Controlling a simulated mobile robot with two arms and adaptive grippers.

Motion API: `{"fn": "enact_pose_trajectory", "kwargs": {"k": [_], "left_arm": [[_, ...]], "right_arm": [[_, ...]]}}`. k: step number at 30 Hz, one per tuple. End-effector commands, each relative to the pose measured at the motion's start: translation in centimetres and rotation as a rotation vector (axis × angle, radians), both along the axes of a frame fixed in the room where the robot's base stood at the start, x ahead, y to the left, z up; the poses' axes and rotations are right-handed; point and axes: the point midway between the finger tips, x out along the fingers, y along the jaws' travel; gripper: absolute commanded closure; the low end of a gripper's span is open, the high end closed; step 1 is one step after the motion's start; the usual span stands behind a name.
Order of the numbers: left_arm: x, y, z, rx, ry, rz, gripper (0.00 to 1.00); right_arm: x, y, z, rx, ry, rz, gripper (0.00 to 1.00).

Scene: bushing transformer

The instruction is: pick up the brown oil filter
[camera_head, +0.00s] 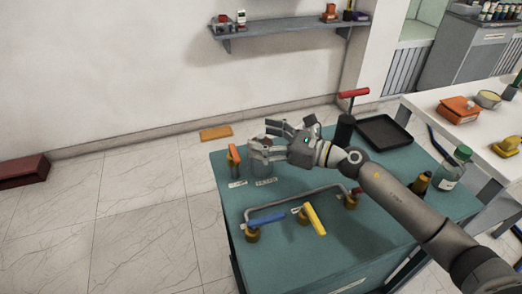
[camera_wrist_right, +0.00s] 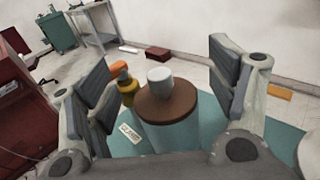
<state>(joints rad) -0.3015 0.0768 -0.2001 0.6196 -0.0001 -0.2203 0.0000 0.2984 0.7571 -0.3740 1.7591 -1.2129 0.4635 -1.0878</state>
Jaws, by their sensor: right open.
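The brown oil filter shows in the right wrist view as an upright cylinder with a brown top (camera_wrist_right: 168,103) and a grey knob. It stands on the green bench (camera_head: 300,262). In the head view it is mostly hidden behind my right gripper (camera_head: 264,140). In the wrist view my right gripper (camera_wrist_right: 160,80) is open and empty, with one finger to each side of the filter. The fingers look apart from it, and I cannot tell their exact height against it. My left gripper is in no view.
An orange-handled valve (camera_head: 234,156) stands just left of the filter. A pipe with blue (camera_head: 267,220) and yellow (camera_head: 315,219) valve handles is nearer me. A red T-handle (camera_head: 354,93) and black tray (camera_head: 384,132) are at the back right.

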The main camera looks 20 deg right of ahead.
Motion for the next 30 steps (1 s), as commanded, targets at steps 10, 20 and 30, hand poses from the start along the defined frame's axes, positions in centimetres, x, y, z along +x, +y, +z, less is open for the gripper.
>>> {"fn": "enact_pose_trajectory", "kwargs": {"k": [10,20,30], "left_arm": [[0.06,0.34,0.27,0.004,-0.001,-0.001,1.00],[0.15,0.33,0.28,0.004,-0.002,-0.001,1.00],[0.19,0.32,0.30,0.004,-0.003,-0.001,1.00]], "right_arm": [[0.62,0.70,-0.15,-0.001,0.000,0.000,0.22],[0.60,0.67,-0.13,-0.001,0.000,0.000,0.65],[0.61,0.66,-0.05,-0.001,-0.001,0.000,0.89]]}}
